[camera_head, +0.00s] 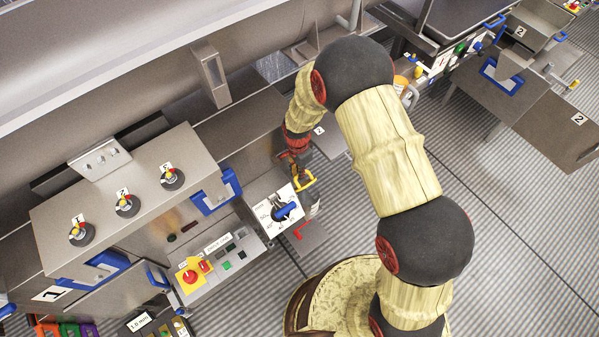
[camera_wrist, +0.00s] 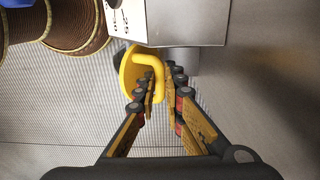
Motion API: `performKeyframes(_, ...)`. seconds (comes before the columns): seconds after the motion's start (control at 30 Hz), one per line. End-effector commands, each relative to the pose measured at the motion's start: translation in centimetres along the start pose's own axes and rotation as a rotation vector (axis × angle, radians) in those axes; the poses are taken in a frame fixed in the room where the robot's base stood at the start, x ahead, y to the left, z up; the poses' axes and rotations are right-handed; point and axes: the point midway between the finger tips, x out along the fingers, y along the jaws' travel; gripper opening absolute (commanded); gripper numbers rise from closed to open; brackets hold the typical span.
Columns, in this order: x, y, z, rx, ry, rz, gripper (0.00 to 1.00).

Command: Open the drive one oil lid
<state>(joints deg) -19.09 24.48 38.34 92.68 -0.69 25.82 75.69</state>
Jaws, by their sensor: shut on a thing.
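A yellow lid (camera_wrist: 130,68) with a bent yellow handle (camera_wrist: 152,62) shows in the wrist view, under the edge of a grey metal box. My gripper (camera_wrist: 160,86) is shut on the handle, its two fingers on either side of it. In the head view the yellow handle (camera_head: 305,181) shows beside the white dial panel, with my gripper (camera_head: 296,168) at it. The fingers hide part of the handle, and the lid's underside is not visible.
A white panel with a blue rotary switch (camera_head: 284,211) is close on the left of the handle. A control panel with a red emergency button (camera_head: 190,276) and a steel cabinet with several numbered knobs (camera_head: 126,205) stand further left. Open striped floor (camera_head: 500,240) lies to the right.

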Motion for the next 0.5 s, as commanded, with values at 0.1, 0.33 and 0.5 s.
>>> performKeyframes(0.1, 0.07, -0.96, -0.01, 0.0, 0.001, -0.005, 0.0)
performKeyframes(0.33, -0.03, -0.92, -0.02, 0.0, 0.001, -0.005, 0.13)
performKeyframes(0.5, -0.02, -0.89, -0.01, 0.0, 0.001, -0.005, 0.23)
